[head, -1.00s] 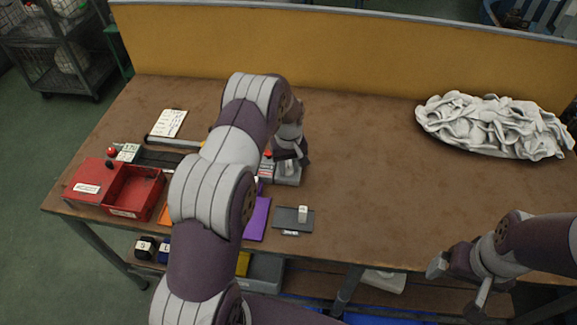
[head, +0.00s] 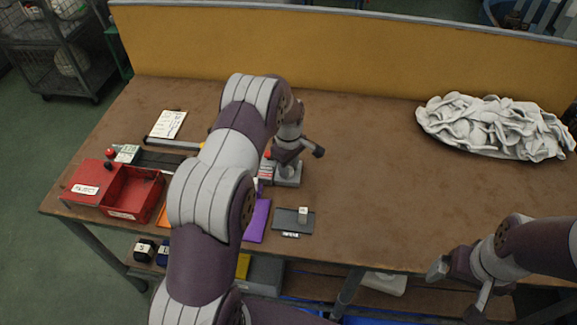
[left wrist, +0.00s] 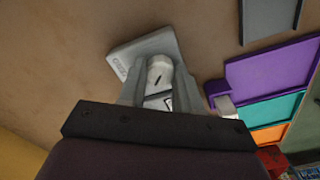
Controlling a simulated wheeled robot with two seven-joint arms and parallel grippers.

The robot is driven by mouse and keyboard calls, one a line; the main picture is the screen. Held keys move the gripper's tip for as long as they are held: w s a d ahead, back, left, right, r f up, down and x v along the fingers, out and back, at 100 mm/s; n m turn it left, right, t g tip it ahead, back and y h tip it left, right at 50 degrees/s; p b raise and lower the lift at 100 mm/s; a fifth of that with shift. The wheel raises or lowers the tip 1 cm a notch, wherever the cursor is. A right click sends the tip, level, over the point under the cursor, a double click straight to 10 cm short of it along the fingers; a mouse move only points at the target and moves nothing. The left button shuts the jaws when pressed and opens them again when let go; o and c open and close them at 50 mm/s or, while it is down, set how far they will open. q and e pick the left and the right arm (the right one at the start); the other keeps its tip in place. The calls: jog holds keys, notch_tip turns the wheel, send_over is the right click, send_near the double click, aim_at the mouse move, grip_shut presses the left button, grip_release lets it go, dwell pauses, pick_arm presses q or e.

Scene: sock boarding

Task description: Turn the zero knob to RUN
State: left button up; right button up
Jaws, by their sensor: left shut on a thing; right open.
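The grey zero-knob box (head: 289,178) stands on the table in the head view, under my left gripper (head: 285,160). In the left wrist view the box (left wrist: 122,57) has lettering along its edge. The pale knob (left wrist: 159,76), with a dark mark on top, sits between the two fingers of my left gripper (left wrist: 159,88), which is shut on it. A label with a dark mark shows below the knob, partly hidden by the gripper body. I cannot read the knob's setting. My right gripper (head: 460,280) is open and empty at the front right.
A red bin (head: 131,190), a purple panel (head: 257,221) and a dark grey pad (head: 290,220) with a small pale block lie on the left part of the table. A heap of white socks (head: 495,127) lies at the back right. The table's middle is bare.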

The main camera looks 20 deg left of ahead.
dwell(0.4)
pick_arm(q)
jog(key=o, duration=1)
jog(key=shift+o, duration=0.2)
jog(key=shift+r, duration=0.1)
notch_tip(320, 180, up, 13)
jog(key=shift+f, duration=0.2)
